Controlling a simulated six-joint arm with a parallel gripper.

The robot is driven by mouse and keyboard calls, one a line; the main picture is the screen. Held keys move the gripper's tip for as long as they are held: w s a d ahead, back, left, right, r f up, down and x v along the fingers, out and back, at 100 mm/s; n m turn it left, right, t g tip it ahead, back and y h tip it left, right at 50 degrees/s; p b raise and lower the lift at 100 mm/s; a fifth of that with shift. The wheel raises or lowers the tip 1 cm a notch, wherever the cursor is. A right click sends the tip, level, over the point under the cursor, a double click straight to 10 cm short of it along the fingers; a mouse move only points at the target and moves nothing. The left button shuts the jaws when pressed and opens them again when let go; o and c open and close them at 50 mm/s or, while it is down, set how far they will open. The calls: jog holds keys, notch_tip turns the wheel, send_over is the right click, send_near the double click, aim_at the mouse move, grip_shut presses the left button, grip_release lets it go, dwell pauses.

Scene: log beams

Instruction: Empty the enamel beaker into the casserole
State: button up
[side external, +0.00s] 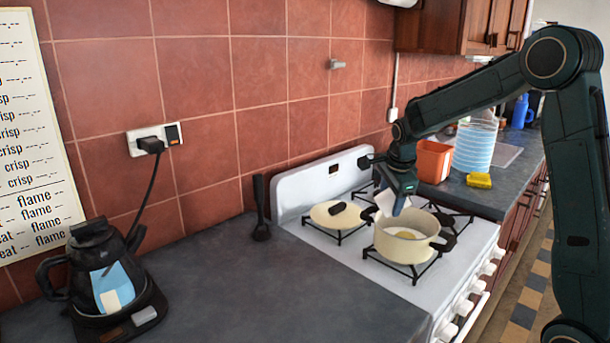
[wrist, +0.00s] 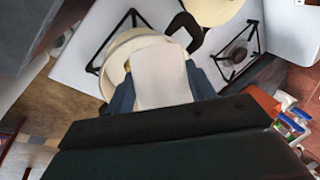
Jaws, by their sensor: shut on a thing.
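The enamel beaker (side external: 386,203) is white and held tilted just above the cream casserole (side external: 402,250). My gripper (side external: 397,203) is shut on the beaker over the back part of the casserole's mouth. Something yellowish shows inside the casserole. In the wrist view the beaker (wrist: 160,78) sits between the two blue fingers of my gripper (wrist: 162,88), with the casserole (wrist: 118,55) partly hidden behind it. The beaker's inside is hidden, so I cannot tell what it holds.
The casserole stands on a white stove (side external: 345,258) with black grates. A cream lid (side external: 333,216) with a dark knob lies left of it. A black kettle (side external: 110,285) stands on the left counter. An orange container (side external: 434,162), a water bottle (side external: 474,148) and a yellow sponge (side external: 479,181) stand behind right.

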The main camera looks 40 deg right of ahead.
jog(key=shift+w+a+n+g+h, duration=0.15)
jog(key=shift+n+g+h, duration=0.15)
jog(key=shift+g+h, duration=0.8)
dwell(0.3)
jog(key=shift+f+h, duration=0.1)
jog(key=shift+h, duration=0.4)
jog(key=shift+f+g+h, duration=0.1)
jog(key=shift+g+h, duration=0.3)
jog(key=shift+f+n+g+h, duration=0.15)
jog(key=shift+n+g+h, duration=0.15)
jog(key=shift+h, duration=0.3)
jog(key=shift+f+g+h, duration=0.15)
jog(key=shift+g+h, duration=0.25)
jog(key=shift+h, duration=0.1)
jog(key=shift+s+d, duration=0.2)
jog(key=shift+s+d+f+n+g+h, duration=0.15)
jog(key=shift+f+g+h, duration=0.15)
jog(key=shift+h, duration=0.2)
jog(key=shift+d+f+n+g+h, duration=0.15)
jog(key=shift+g+h, duration=0.15)
jog(key=shift+h, duration=0.2)
